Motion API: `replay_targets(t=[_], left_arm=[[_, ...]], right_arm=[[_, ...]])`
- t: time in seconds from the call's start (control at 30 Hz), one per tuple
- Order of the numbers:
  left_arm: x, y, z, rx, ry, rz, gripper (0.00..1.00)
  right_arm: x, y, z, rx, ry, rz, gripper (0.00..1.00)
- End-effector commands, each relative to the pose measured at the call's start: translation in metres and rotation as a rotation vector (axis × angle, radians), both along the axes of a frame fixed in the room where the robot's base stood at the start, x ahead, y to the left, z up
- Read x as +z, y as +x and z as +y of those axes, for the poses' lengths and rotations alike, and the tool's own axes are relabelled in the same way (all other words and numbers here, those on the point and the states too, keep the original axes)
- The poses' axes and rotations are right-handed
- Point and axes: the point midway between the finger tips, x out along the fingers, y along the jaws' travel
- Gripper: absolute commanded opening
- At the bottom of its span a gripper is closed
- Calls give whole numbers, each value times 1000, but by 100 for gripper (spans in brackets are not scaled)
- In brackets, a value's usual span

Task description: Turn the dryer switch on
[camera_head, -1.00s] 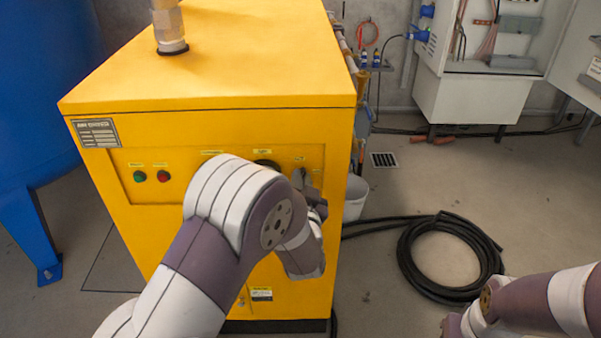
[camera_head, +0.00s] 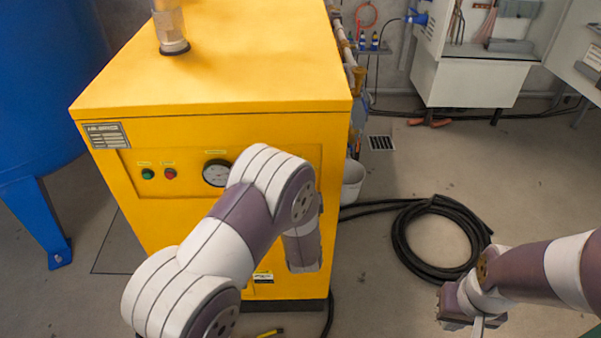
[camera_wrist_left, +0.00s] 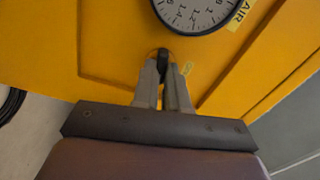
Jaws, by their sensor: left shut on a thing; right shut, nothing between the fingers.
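The yellow dryer (camera_head: 220,75) stands in front of me, with a control panel on its front face. In the left wrist view, the dryer switch (camera_wrist_left: 162,57) is a small black knob on the yellow panel. My left gripper (camera_wrist_left: 163,68) is shut on this knob, one finger on each side. In the head view my left arm covers the switch and the left fingers. My right gripper (camera_head: 478,323) is shut and empty, low at the right over the floor, far from the dryer.
A round gauge (camera_head: 216,173), a green button (camera_head: 147,174) and a red button (camera_head: 170,174) sit left of my arm on the panel. A blue tank (camera_head: 40,90) stands at left. A coiled black hose (camera_head: 405,240) and a white bucket (camera_head: 353,180) are right of the dryer.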

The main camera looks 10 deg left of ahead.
Motion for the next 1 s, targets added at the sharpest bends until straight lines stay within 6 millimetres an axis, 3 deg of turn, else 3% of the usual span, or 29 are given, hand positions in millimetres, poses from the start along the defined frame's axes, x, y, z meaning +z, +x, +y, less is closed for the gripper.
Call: replay_targets(t=[0.4, 0.97, 1.0], left_arm=[[-2, -1, 0, -1, 169, 53, 0], [-3, -1, 0, -1, 192, 60, 0], [-3, -1, 0, -1, 192, 60, 26]], right_arm=[[14, 0, 0, 0, 0, 0, 0], [15, 0, 0, 0, 0, 0, 0], [15, 0, 0, 0, 0, 0, 0]])
